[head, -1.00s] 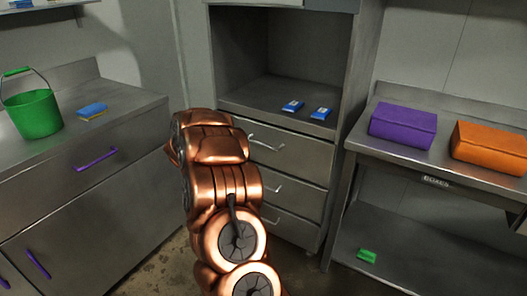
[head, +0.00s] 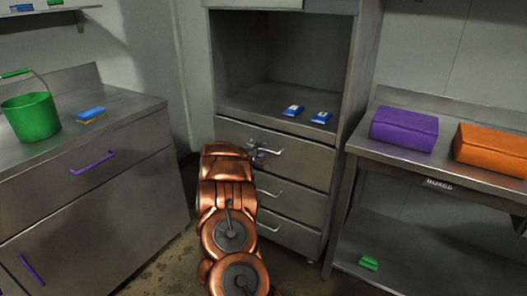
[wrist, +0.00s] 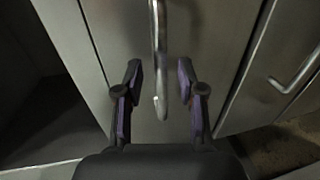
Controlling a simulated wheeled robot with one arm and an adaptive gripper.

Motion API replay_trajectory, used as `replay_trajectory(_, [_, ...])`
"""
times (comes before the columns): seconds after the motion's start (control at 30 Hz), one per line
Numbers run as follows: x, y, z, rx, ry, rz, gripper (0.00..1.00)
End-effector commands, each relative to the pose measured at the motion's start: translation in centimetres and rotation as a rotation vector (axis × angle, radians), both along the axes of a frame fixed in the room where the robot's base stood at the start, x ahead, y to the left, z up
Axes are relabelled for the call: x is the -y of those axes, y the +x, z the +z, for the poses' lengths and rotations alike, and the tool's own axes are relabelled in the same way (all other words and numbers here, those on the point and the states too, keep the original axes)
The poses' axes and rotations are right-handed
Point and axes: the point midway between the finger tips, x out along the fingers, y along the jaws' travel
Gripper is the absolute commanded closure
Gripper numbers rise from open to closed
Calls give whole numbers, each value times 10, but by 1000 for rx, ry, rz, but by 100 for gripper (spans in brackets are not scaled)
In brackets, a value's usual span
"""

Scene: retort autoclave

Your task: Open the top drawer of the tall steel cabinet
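The tall steel cabinet (head: 345,110) stands at the back centre of the head view, with an open bay above several drawers. Its top drawer (head: 305,160) is shut and has a bar handle (head: 268,151). My gripper (head: 258,155) is at that handle, partly hidden behind my copper arm. In the wrist view, my gripper (wrist: 159,95) is open, with one purple-padded finger on each side of a bar handle (wrist: 159,50). The handle's end lies between the fingers, with gaps on both sides.
Two blue packets (head: 293,110) lie in the cabinet bay. A counter with a green bucket (head: 32,116) stands left. A steel table (head: 450,185) with a purple box (head: 404,129) and an orange box (head: 490,150) stands close on the right. Floor shows between counter and cabinet.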

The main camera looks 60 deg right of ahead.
Motion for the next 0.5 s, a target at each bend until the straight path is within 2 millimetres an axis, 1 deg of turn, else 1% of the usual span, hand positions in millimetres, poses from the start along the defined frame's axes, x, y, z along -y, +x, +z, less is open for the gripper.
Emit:
replay_trajectory(0.03, [5,0,-1,1,-1,-2,61])
replay_trajectory(0.2, [16,0,-5,-2,3,0,61])
replay_trajectory(0.5, [22,1,-6,0,2,2,61])
